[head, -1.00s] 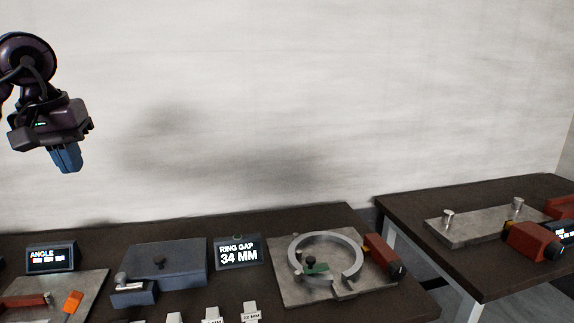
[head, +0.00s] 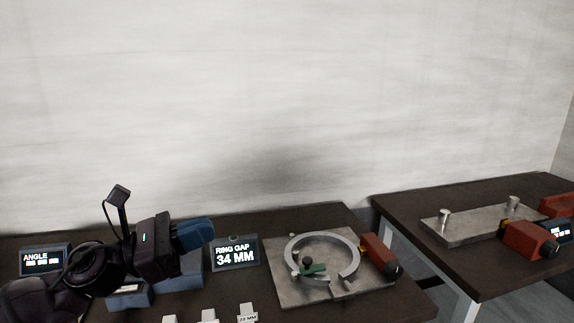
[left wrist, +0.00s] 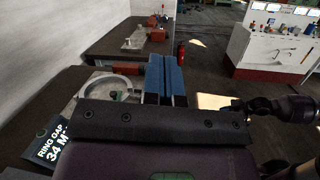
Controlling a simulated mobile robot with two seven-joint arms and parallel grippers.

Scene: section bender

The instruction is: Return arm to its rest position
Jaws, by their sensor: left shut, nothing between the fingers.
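My left gripper (head: 196,233) is in the head view at the lower left, pointing right, its blue fingers shut and empty. In the left wrist view the shut blue fingers (left wrist: 166,80) point away over the bench. The open metal ring (head: 322,259) lies on a steel plate (head: 290,294) to the right, apart from the gripper; the ring also shows in the left wrist view (left wrist: 112,80).
A red-and-black unit (head: 379,256) stands at the ring plate's right. Small labelled blocks (head: 247,313) stand at the bench front. A second table (head: 400,207) at the right holds a plate with pins (head: 470,225). An angle display (head: 45,259) is at the far left.

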